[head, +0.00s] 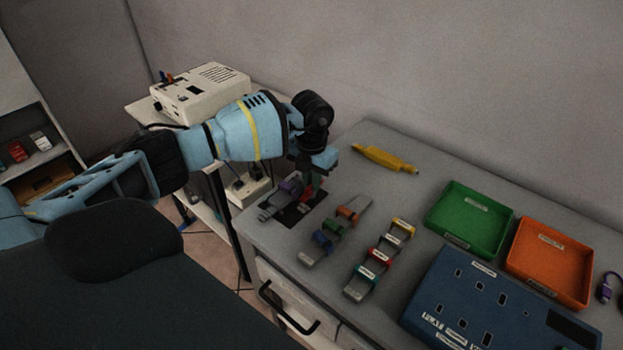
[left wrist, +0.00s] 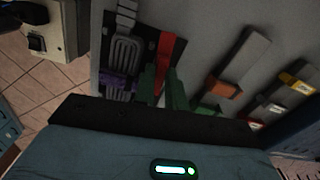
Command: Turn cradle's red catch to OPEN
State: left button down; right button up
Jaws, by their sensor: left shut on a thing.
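The cradle (head: 299,216) is a dark plate at the left end of the grey bench, below my left gripper (head: 311,185). In the left wrist view the cradle (left wrist: 136,44) carries a grey looped piece (left wrist: 125,53) with a purple part (left wrist: 117,83). The red catch (left wrist: 168,50) is a long bar beside that piece. The green fingers of my left gripper (left wrist: 160,82) are shut on the red catch, around its near end. Any OPEN marking is too small or hidden to read. My right gripper is not in view.
Two grey racks with coloured clips (head: 333,235) (head: 378,262) stand just right of the cradle. A yellow tool (head: 385,158) lies behind. A green tray (head: 468,219), an orange tray (head: 548,262) and a blue socket panel (head: 470,300) fill the right. A white box (head: 200,92) stands behind my arm.

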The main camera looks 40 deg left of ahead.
pick_arm(q)
jog(key=shift+m, duration=0.6)
jog(key=c, duration=1.4)
grip_release()
jog(key=shift+c, duration=0.2)
jog(key=shift+r, duration=0.1)
